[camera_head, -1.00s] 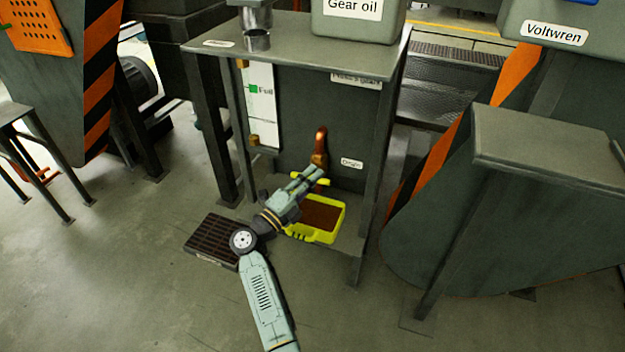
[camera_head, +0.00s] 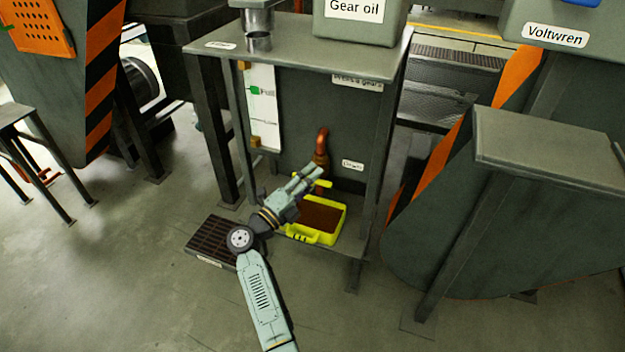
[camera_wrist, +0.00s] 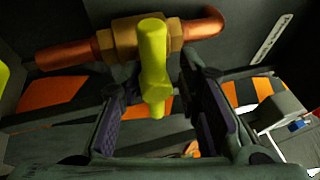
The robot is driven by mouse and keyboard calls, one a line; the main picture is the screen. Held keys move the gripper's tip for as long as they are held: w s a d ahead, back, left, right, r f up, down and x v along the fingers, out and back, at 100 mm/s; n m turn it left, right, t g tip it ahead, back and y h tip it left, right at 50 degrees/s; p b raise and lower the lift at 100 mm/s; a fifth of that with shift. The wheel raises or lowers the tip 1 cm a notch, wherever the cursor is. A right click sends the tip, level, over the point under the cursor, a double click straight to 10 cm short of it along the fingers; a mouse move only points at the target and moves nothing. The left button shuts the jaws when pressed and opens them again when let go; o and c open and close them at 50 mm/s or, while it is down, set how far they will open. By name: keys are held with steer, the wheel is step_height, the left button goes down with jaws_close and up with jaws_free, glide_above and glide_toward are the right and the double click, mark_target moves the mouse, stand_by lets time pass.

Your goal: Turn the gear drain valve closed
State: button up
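The gear drain valve is a brass body (camera_wrist: 124,38) on a copper pipe with a yellow handle (camera_wrist: 154,65). In the wrist view the handle points down the picture, across the line of the pipe. My gripper (camera_wrist: 158,100) is open, with one finger on each side of the handle's lower end and visible gaps between. In the head view the copper pipe (camera_head: 321,147) comes out of the dark panel, and my gripper (camera_head: 313,172) is at its lower end. The handle is hidden there behind my gripper.
A yellow tray (camera_head: 338,222) with brown-red liquid stands below the valve. The stand's legs (camera_head: 362,230) flank the space. A floor grate (camera_head: 211,240) lies to the left. A gear oil container (camera_head: 360,27) stands on top.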

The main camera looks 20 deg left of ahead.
steer(key=shift+d+f, duration=0.15)
steer(key=shift+s+a+f, duration=0.15)
steer(key=shift+s+a, duration=0.05)
steer(key=shift+s, duration=0.2)
steer(key=v, duration=1.1)
